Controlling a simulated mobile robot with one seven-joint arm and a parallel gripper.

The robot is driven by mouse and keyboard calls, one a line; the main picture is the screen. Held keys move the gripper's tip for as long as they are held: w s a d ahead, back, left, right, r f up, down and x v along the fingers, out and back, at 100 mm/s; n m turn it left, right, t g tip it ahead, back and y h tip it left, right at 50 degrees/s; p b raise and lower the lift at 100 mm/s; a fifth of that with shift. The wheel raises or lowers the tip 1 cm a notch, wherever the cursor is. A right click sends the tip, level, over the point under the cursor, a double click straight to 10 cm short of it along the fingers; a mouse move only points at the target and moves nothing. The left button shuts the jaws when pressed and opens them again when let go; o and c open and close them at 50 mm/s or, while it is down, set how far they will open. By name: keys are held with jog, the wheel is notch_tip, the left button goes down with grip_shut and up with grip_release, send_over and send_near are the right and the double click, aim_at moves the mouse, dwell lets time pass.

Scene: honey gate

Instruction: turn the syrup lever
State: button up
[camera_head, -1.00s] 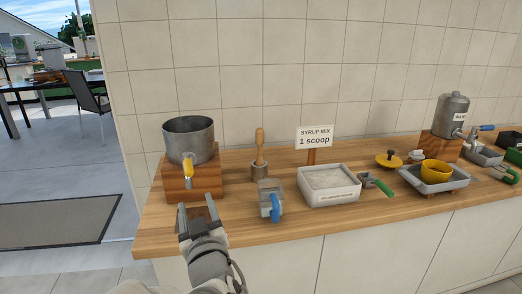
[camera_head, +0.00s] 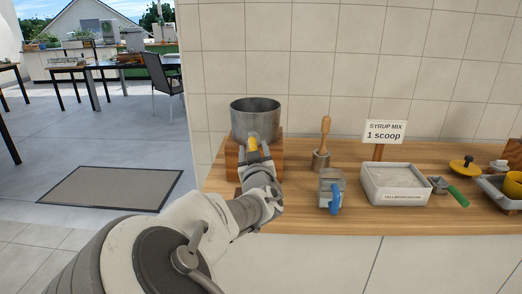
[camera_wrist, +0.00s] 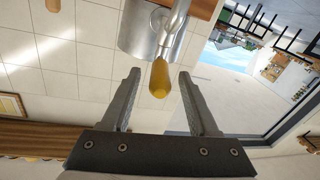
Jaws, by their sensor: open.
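The syrup lever is a yellow handle (camera_head: 253,144) on the front of a grey metal pot (camera_head: 256,117). The pot stands on a wooden block (camera_head: 232,160) at the left end of the counter. My gripper (camera_head: 255,150) is at the front of the pot, with the handle's upper part showing above it. In the wrist view, the yellow handle (camera_wrist: 159,78) points toward my gripper (camera_wrist: 160,82) and its end lies between the two open fingers. Gaps show on both sides, so the fingers appear clear of it. The pot (camera_wrist: 143,32) is behind the handle.
A wooden-handled tool (camera_head: 325,140), a small grey container with a blue handle (camera_head: 334,196), a white tray (camera_head: 395,185) and a "SYRUP MIX 1 scoop" sign (camera_head: 385,132) stand to the right on the counter. The tiled wall is behind. Open floor lies left.

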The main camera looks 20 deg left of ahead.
jog(key=shift+w, duration=0.15)
jog(key=shift+c, duration=0.2)
grip_shut()
dwell(1.2)
